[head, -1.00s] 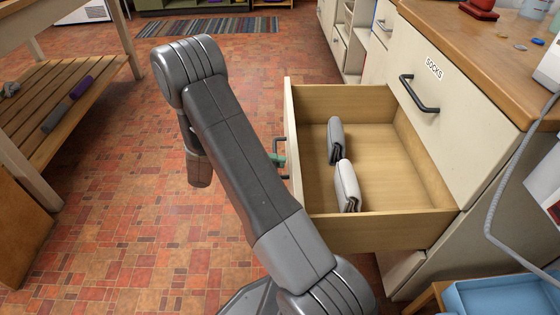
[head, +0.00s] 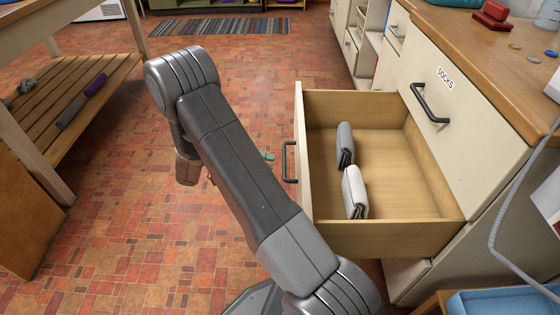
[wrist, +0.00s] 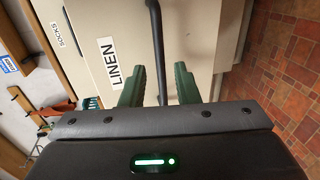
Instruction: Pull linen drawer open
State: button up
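The linen drawer (head: 380,238) is pulled well out below the drawer labelled SOCKS in the head view. Its dark bar handle (head: 287,162) is on its front face, and its LINEN label (wrist: 113,63) shows in the wrist view. My gripper (wrist: 160,68) has two green fingers spread apart, with the handle bar (wrist: 154,30) between and beyond them, and a gap on both sides. In the head view only a green fingertip (head: 267,156) shows, a little left of the handle; my arm hides the rest.
Two folded grey and white cloths (head: 355,192) lie in the drawer. The SOCKS drawer (head: 465,105) above is shut. A wooden slatted bench (head: 70,95) stands at left. Tiled floor (head: 110,240) is clear between them. A blue tub (head: 505,302) is at lower right.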

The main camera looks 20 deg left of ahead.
aim_at(285, 164)
jog(key=p+v, duration=0.1)
jog(key=v, duration=0.6)
jog(key=shift+a, duration=0.3)
jog(key=shift+b+x, duration=1.6)
jog(key=shift+x, duration=5.5)
jog(key=shift+s+r, duration=0.1)
jog(key=shift+s, duration=0.05)
